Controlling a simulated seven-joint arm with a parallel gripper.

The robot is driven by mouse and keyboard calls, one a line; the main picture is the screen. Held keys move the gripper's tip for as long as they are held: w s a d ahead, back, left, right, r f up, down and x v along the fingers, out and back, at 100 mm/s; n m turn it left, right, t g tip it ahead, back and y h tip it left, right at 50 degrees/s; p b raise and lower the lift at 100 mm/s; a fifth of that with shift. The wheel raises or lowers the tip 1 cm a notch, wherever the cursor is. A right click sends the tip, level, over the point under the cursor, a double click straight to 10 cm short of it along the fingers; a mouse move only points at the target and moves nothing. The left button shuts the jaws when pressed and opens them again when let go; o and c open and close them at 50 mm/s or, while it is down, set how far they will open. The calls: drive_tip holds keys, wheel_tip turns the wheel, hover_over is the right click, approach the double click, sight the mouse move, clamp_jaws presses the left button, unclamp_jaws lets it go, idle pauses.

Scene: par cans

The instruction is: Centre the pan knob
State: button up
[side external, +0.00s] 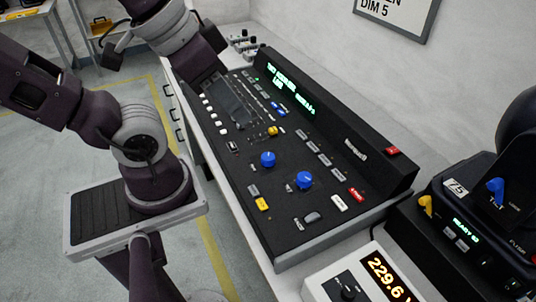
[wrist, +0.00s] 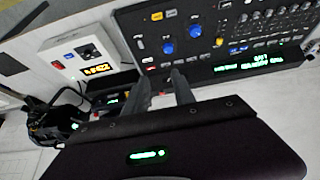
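A dark fixture (side external: 500,245) at the right of the side external view has a blue knob (side external: 495,190) with a label that seems to read TILT. A yellow knob (side external: 426,205) sits to its left; no pan label is legible. The console has two large blue knobs, one at the left (side external: 267,159) and one at the right (side external: 304,180), with unreadable labels. Both also show in the wrist view, one (wrist: 168,48) below the other (wrist: 195,30). My gripper (wrist: 161,77) is open, with nothing visible between its fingers. Its fingers are not clear in the side external view.
The console (side external: 245,205) fills the middle of the bench, with buttons, faders and a yellow knob (side external: 272,131). A white box with an orange readout (side external: 388,280) stands in front of it, near the fixture. A wall sign (side external: 390,15) hangs behind.

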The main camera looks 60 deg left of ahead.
drive_tip(key=o, duration=0.4)
drive_tip(key=shift+w, duration=0.1)
drive_tip(key=shift+c, duration=0.2)
drive_tip(key=shift+o, duration=1.3)
drive_tip(key=w+a+f+n+g+y, duration=0.1)
drive_tip(key=w+a+f+n, duration=0.1)
drive_tip(key=w, duration=0.3)
drive_tip(key=shift+a+f+n+g, duration=0.3)
drive_tip(key=shift+a+n, duration=0.1)
drive_tip(key=n+g, duration=0.4)
drive_tip(key=n, duration=0.4)
approach(268, 156)
drive_tip(key=shift+h, duration=0.5)
drive_tip(key=f, duration=0.5)
drive_tip(key=a+f, duration=0.1)
drive_tip(key=f, duration=0.2)
drive_tip(key=shift+f, duration=0.35)
clamp_jaws()
